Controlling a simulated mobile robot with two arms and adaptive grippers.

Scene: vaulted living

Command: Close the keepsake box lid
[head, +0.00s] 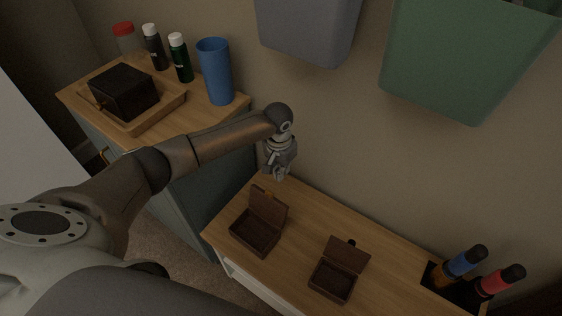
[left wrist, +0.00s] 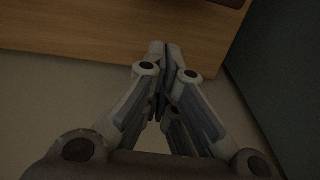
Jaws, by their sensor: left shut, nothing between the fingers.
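Two small dark brown boxes stand open on the wooden cabinet top, and I cannot tell which one the task means. In the left wrist view the closed fingers (left wrist: 157,46) point toward the wooden surface. My right gripper is not visible.
A higher cabinet at left holds a tray (head: 172,107) with a black box, a blue cup (head: 215,72) and bottles. Grey (head: 310,30) and green (head: 460,60) bins hang on the wall.

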